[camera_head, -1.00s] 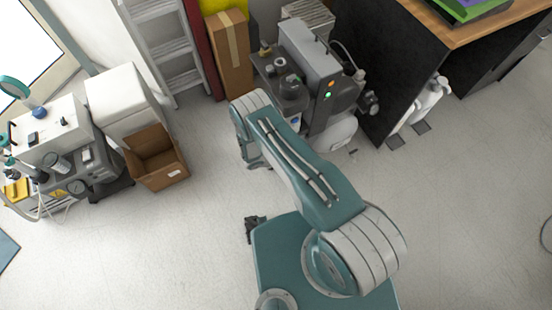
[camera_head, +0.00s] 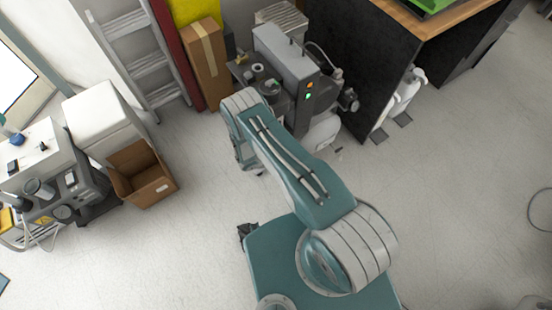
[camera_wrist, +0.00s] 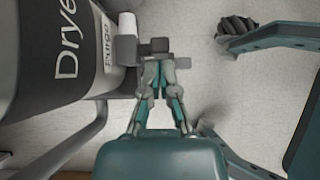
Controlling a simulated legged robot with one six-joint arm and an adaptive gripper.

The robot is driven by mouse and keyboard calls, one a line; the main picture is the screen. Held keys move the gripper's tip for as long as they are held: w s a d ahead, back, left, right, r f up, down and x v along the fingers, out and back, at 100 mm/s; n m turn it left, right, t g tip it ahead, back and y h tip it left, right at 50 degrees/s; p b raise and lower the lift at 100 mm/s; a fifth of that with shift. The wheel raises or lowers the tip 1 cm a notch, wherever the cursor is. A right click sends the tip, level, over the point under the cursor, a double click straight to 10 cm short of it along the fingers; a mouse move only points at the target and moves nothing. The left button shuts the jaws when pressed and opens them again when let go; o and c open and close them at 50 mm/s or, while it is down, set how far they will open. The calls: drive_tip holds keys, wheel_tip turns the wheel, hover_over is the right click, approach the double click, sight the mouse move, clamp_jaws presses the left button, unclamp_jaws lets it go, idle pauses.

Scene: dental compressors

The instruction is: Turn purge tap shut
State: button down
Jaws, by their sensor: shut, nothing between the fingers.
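In the wrist view, the purge tap (camera_wrist: 126,50) is a dark grey fitting with a stubby grey handle (camera_wrist: 155,46) pointing right. It sits beside a white label reading "Purge" (camera_wrist: 107,40), on a dark tank marked "Dryer" (camera_wrist: 60,70). My gripper (camera_wrist: 159,64) has its fingertips together, right at the lower side of the handle. I cannot tell whether they touch it. Nothing is held. In the head view, the grey compressor unit (camera_head: 285,55) stands beyond my arm, which hides the tap and gripper.
A black desk (camera_head: 385,60) stands right of the compressor. A tall cardboard box (camera_head: 208,65) and a ladder (camera_head: 140,55) stand to its left. An open carton (camera_head: 143,175) and another machine (camera_head: 65,190) are further left.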

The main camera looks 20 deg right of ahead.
drive_tip(key=shift+w+d+r+g+y, duration=0.1)
drive_tip(key=shift+d+r+g+y, duration=0.1)
drive_tip(key=shift+y, duration=0.3)
drive_tip(key=shift+w+d+r+g+y, duration=0.1)
drive_tip(key=shift+d+g+y, duration=0.1)
drive_tip(key=shift+y, duration=0.3)
drive_tip(key=shift+w+d+r, duration=0.1)
drive_tip(key=shift+d+r, duration=0.1)
drive_tip(key=shift+d, duration=0.25)
idle(0.5)
drive_tip(key=shift+w+d+r, duration=0.1)
drive_tip(key=shift+d, duration=0.15)
drive_tip(key=shift+w+d, duration=0.1)
drive_tip(key=shift+d, duration=0.35)
drive_tip(key=shift+w+d, duration=0.1)
drive_tip(key=shift+d, duration=0.1)
drive_tip(key=shift+r, duration=0.1)
idle(0.5)
